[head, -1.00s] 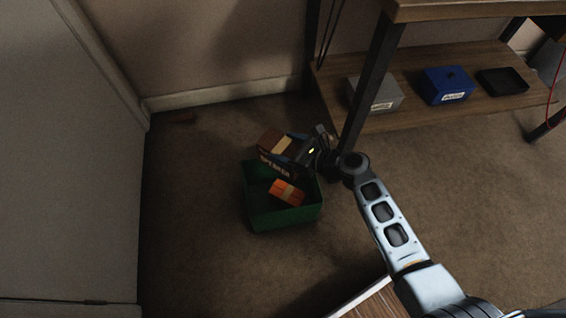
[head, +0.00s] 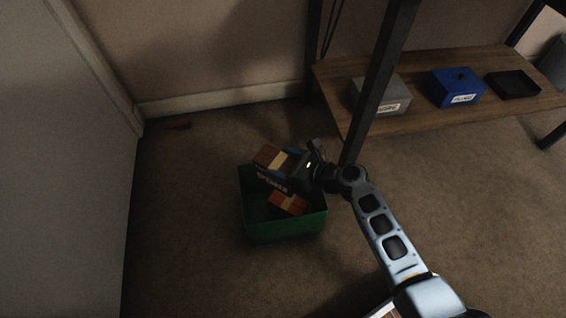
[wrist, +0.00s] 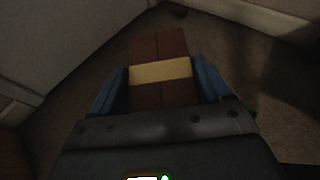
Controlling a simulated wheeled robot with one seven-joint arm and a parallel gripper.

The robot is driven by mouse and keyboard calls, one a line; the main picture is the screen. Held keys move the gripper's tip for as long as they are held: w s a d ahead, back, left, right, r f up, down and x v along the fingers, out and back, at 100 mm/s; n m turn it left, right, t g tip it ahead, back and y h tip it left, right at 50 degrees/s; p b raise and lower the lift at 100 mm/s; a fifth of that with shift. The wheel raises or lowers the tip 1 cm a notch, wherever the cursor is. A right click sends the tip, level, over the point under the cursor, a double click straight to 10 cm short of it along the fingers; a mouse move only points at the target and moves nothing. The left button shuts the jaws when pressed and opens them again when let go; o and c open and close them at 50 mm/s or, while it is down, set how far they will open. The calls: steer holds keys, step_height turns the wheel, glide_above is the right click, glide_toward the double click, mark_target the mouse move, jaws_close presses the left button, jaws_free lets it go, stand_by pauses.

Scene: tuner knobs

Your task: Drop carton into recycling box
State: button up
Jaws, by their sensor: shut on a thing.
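The carton (head: 268,162) is brown with a pale tape band and dark lettering on its side. My gripper (head: 292,163) is shut on it and holds it tilted above the back part of the green recycling box (head: 284,228). In the wrist view the carton (wrist: 158,50) sits between the two blue fingers of my gripper (wrist: 160,88). The green box stands on the floor, open at the top. The held carton and gripper hide part of the box's back rim.
A wooden shelf (head: 430,118) at right holds a grey box (head: 384,93), a blue box (head: 456,88) and a black tray (head: 512,84). A dark post (head: 378,80) stands close behind my wrist. Floor left of the box is clear.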

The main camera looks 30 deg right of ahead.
steer(key=shift+f, duration=0.45)
steer(key=shift+r, duration=0.1)
steer(key=o, duration=1.3)
steer(key=p+v, duration=0.3)
steer(key=v, duration=0.3)
steer(key=shift+s+d+r, duration=0.1)
steer(key=shift+s+r, duration=0.05)
steer(key=shift+s, duration=0.05)
steer(key=shift+s+d+r, duration=0.15)
steer(key=shift+s+d, duration=0.1)
steer(key=shift+s, duration=0.25)
